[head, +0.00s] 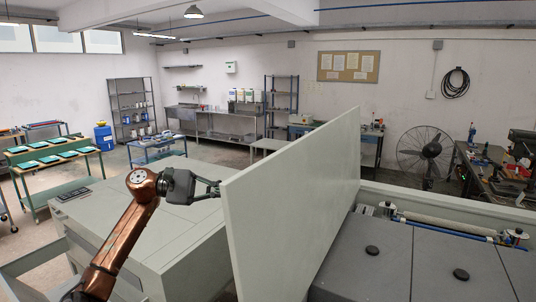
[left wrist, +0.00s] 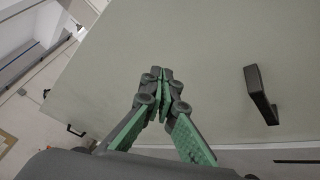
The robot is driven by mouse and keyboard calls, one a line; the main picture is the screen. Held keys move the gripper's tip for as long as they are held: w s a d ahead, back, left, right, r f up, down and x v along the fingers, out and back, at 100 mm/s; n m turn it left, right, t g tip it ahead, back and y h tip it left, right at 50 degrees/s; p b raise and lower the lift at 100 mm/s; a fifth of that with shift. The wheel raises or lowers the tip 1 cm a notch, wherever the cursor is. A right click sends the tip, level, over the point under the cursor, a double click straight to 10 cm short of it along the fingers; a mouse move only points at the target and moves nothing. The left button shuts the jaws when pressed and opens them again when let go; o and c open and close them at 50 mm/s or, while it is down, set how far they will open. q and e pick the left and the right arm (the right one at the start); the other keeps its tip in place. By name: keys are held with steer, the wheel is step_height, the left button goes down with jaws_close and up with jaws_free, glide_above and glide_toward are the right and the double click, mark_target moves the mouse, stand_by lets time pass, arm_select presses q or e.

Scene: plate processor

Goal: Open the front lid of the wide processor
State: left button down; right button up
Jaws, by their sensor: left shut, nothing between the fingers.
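The wide processor's front lid (head: 295,205) is a large pale grey-green panel. In the head view it stands raised and steeply tilted, with the machine's interior exposed to its right. My left gripper (head: 217,188) is at the left end of the lid, its fingers pointing at it. In the left wrist view the fingers (left wrist: 163,85) are shut and empty in front of the broad panel face. A black handle (left wrist: 260,95) sits on that face to the right of the fingers, apart from them. I cannot tell whether the fingertips touch the panel. My right gripper is not in view.
Dark grey inner covers (head: 430,265) with black knobs lie right of the lid, with a roller (head: 450,225) behind them. A long pale cabinet (head: 150,215) stands left, under my left arm. A fan (head: 424,150) and a cluttered bench (head: 490,165) are at the back right.

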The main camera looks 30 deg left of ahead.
arm_select(q)
steer(key=w+a+r+m+t+y, duration=0.25)
steer(key=a+r+t, duration=0.2)
steer(key=r, duration=0.35)
steer(key=w+d+r+p, duration=0.1)
steer(key=w+d+p, duration=0.4)
steer(key=d, duration=0.6)
steer(key=shift+w+d+r+t, duration=0.15)
steer(key=shift+w+d+t, duration=0.15)
steer(key=shift+w, duration=0.75)
steer(key=shift+a+h, duration=0.1)
steer(key=shift+h, duration=0.15)
